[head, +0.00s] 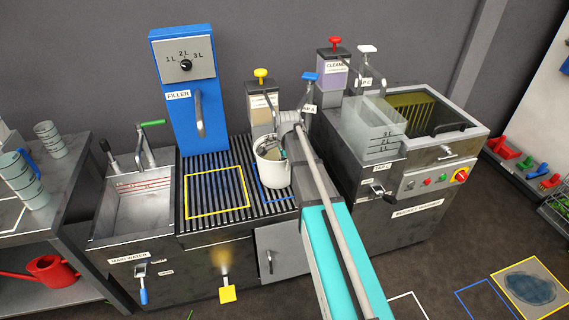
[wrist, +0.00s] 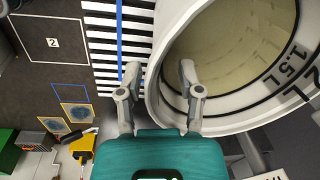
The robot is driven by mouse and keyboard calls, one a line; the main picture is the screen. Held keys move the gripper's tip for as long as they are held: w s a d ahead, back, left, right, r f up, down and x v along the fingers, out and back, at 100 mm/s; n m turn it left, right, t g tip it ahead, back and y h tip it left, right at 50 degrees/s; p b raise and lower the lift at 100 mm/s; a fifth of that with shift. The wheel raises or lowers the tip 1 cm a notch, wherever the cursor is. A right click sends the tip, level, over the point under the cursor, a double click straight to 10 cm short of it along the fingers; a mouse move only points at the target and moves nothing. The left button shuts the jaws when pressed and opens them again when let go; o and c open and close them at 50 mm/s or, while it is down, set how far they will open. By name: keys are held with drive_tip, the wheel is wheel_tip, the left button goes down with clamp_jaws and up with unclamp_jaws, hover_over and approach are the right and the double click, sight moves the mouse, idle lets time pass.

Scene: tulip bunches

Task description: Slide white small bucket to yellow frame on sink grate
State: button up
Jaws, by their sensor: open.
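The white small bucket (head: 271,181) stands upright on the dark sink grate (head: 213,160), over a blue frame. The yellow frame (head: 216,217) lies on the grate to the left of the bucket and is empty. My gripper (head: 281,154) is at the bucket's top, partly hidden by my arm in the head view. In the wrist view, my gripper (wrist: 159,72) is open, with its fingers on either side of the near wall of the bucket (wrist: 296,62). I cannot tell whether either finger touches it. The bucket's inside shows, with a 1.5 L mark.
A blue filler (head: 186,128) stands behind the grate. A yellow-topped dispenser (head: 261,98) is behind the bucket, and a bucket washer (head: 390,215) stands right. The grate between bucket and yellow frame is clear.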

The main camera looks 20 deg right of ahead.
drive_tip(key=shift+f+b, duration=0.35)
drive_tip(key=shift+f, duration=0.2)
clamp_jaws()
